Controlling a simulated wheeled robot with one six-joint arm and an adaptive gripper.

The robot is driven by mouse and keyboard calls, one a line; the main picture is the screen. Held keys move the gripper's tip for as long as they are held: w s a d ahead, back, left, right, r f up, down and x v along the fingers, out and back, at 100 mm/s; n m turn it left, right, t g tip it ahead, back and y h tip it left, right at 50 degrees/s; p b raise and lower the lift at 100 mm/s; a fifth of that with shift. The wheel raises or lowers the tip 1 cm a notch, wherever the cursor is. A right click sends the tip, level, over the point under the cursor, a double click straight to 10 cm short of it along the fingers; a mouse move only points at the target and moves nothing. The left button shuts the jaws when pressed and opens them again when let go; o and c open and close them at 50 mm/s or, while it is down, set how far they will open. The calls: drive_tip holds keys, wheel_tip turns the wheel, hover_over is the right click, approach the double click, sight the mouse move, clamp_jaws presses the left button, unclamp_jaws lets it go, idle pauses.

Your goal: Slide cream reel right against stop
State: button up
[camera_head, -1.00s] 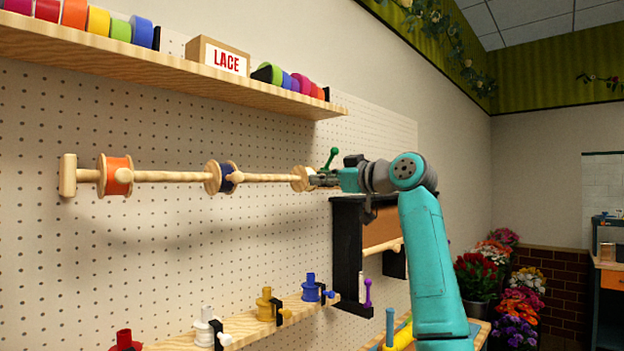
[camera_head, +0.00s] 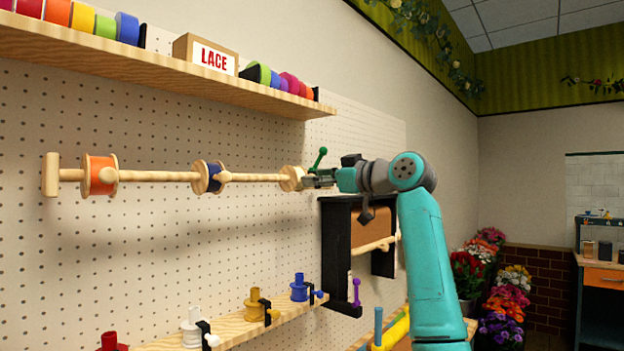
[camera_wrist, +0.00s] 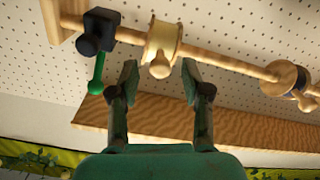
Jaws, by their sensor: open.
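The cream reel (camera_wrist: 163,42) sits on a wooden rod, in front of my gripper in the wrist view. In the head view the reel (camera_head: 290,178) is at the rod's right part, partly hidden by my gripper (camera_head: 318,179). The stop is a black block (camera_wrist: 95,31) with a green lever on the same rod. A stretch of bare rod shows between stop and reel in the wrist view, where the stop is on the left. My gripper (camera_wrist: 160,82) is open and empty, its fingertips just short of the reel, one towards each side of it.
A navy reel (camera_head: 209,177) and an orange reel (camera_head: 99,175) sit further left on the rod. A shelf (camera_head: 150,70) with ribbon rolls and a LACE box (camera_head: 206,56) runs above. A black frame (camera_head: 338,245) hangs below right, and a lower ledge (camera_head: 240,326) holds small coloured spools.

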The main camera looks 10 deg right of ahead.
drive_tip(key=v, duration=0.9)
drive_tip(key=shift+s+d, duration=0.2)
drive_tip(key=shift+s, duration=0.15)
